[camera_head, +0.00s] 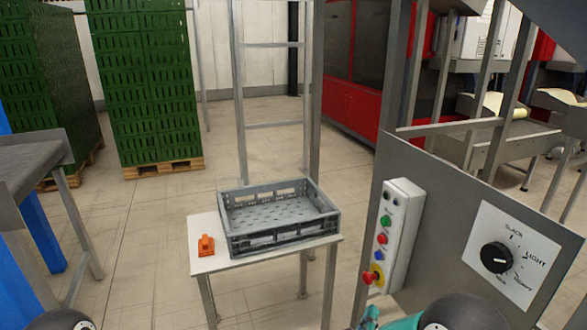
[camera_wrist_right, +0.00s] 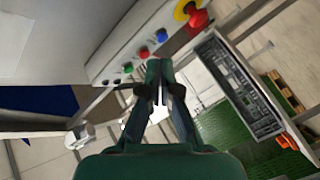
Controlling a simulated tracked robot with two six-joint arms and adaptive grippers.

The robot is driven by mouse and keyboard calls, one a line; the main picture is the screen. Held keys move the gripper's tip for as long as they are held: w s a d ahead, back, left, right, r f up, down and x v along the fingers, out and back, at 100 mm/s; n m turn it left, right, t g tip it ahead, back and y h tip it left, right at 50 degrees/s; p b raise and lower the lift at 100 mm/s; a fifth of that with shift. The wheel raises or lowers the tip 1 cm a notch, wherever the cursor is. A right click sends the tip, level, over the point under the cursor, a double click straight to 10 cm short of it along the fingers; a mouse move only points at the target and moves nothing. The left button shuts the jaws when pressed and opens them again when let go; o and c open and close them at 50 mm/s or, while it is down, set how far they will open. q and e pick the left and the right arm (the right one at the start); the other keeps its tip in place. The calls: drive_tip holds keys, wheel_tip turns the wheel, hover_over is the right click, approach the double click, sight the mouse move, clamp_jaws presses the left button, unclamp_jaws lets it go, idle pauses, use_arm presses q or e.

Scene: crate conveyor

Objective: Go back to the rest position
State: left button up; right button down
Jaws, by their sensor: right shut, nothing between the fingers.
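My right gripper (camera_wrist_right: 157,72) is shut and empty in the right wrist view, with its fingertips in front of the control box. In the head view only a teal part of it shows at the bottom edge, by a dark rounded joint of my right arm. Of my left arm only a dark rounded part shows at the bottom left; the left gripper is out of sight.
A grey crate (camera_head: 234,240) and an orange object (camera_head: 206,245) sit on a small white table (camera_head: 204,222). A button box (camera_head: 395,229) and a dial plate (camera_head: 512,252) are on a grey panel at right. Green crate stacks (camera_head: 145,80) stand behind.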

drive_tip(key=s+d+f+g, duration=0.1)
drive_tip(key=d+f+g, duration=0.1)
drive_tip(key=d+f, duration=0.5)
drive_tip(key=s+a+f+m+g+y, duration=0.1)
drive_tip(key=s+a+f+g+y, duration=0.2)
drive_tip(key=s+f, duration=0.4)
drive_tip(key=s+a+f+m+g+y, duration=0.2)
drive_tip(key=s+f+g+y, duration=0.25)
drive_tip(key=f, duration=0.55)
drive_tip(key=s+a+f+m+g+y, duration=0.25)
drive_tip(key=s+a+g+y, duration=0.35)
drive_tip(key=s, duration=0.6)
wheel_tip(320, 180, up, 16)
drive_tip(key=h+p, duration=0.1)
drive_tip(key=p, duration=1.4)
drive_tip(key=shift+s+a+f+m+t+h, duration=0.2)
drive_tip(key=shift+a+m+t+h, duration=0.15)
drive_tip(key=shift+a+m+t, duration=0.1)
